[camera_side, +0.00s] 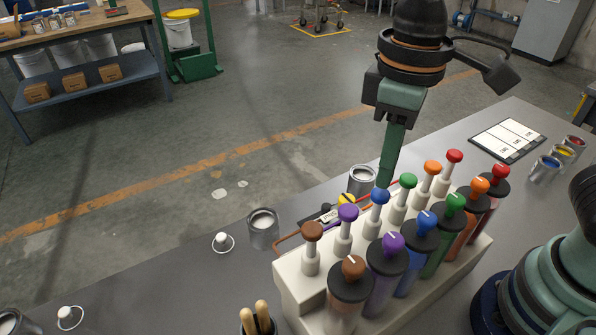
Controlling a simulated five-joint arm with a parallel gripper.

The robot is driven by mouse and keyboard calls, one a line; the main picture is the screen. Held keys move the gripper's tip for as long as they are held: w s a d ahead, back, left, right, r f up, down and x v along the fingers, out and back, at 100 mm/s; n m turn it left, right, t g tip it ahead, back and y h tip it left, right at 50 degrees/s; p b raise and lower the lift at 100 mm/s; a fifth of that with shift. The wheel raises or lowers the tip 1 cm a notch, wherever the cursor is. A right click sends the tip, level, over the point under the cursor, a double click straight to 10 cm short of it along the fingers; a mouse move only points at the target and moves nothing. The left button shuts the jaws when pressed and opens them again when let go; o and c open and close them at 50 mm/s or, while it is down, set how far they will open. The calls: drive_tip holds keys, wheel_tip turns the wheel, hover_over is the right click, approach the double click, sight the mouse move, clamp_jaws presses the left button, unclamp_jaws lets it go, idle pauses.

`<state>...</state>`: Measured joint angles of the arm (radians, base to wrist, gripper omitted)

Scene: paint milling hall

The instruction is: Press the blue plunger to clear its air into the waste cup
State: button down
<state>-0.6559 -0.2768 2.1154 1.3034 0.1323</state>
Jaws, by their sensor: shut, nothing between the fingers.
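The blue plunger (379,197) is a round blue knob on a pale stem, upright in the back row of a cream rack (290,280). A blue-knobbed canister (426,222) stands in the row in front. My gripper (384,184) is shut and empty, pointing down with its tips right at the top of the blue plunger; I cannot tell if they touch. An open metal cup (362,181) stands just behind the rack, partly hidden by the gripper and plungers. Another metal cup (263,224) holds pale liquid to the left. I cannot tell which is the waste cup.
Purple (348,212) and green (408,181) plungers stand close on either side of the blue one. Small paint cans (544,168) and a white card (508,139) lie at right.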

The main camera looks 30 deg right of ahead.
idle(0.4)
drive_tip(key=shift+r, duration=2.55)
drive_tip(key=w+d+f+m+t, duration=0.2)
drive_tip(key=d+m, duration=0.1)
drive_tip(key=d, duration=0.6)
drive_tip(key=w+d+f+m+t, duration=0.3)
drive_tip(key=d, duration=0.5)
drive_tip(key=shift+w+d+t, duration=0.25)
drive_tip(key=shift+d+t, duration=0.05)
drive_tip(key=shift+d, duration=0.1)
drive_tip(key=c, duration=1.5)
unclamp_jaws()
drive_tip(key=shift+r, duration=0.1)
drive_tip(key=shift+c, duration=0.2)
